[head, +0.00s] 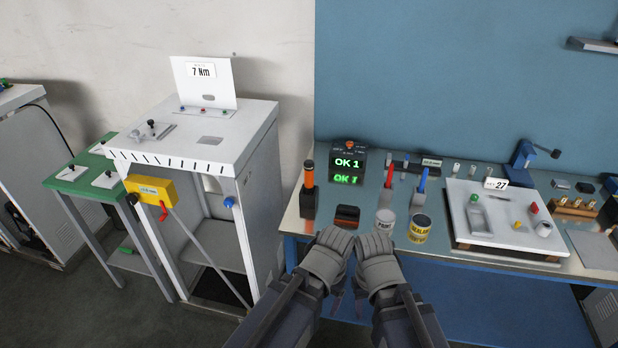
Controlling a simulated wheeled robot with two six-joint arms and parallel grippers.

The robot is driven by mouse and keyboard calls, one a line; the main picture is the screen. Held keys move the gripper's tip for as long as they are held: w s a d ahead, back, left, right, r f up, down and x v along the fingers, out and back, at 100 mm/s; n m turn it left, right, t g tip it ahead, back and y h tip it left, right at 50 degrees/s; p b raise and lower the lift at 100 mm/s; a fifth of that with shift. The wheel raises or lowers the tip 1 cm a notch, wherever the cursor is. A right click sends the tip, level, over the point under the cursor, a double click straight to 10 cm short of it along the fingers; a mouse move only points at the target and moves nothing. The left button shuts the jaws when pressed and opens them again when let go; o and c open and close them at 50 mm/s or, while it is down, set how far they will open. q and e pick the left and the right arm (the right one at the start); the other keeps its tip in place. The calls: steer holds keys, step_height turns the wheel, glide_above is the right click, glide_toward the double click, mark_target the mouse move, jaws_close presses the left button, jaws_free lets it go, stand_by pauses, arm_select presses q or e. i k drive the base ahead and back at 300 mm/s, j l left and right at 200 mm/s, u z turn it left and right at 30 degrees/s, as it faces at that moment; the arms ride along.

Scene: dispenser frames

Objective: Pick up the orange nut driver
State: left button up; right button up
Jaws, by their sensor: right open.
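The orange nut driver (308,175) stands upright in a black holder (308,206) at the left end of the blue-edged bench. Its orange handle is up; its lower part is hidden in the holder. My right gripper (376,258) is at the bench's front edge, right of and nearer than the driver, and apart from it. It is open, and I see nothing in it. My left gripper (328,256) is beside it on the left, also apart from the driver. Its jaw opening cannot be made out.
A display reading OK 1 (348,163) stands right of the driver. A dark and orange block (347,215), a white can (385,220) and a yellow can (419,229) stand near my grippers. Red and blue-handled tools (422,180) stand behind. A white cabinet (240,140) is left.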

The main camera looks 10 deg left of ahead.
mark_target(308, 164)
steer(key=i+j+u, duration=0.1)
steer(key=i+u, duration=0.2)
steer(key=i, duration=1)
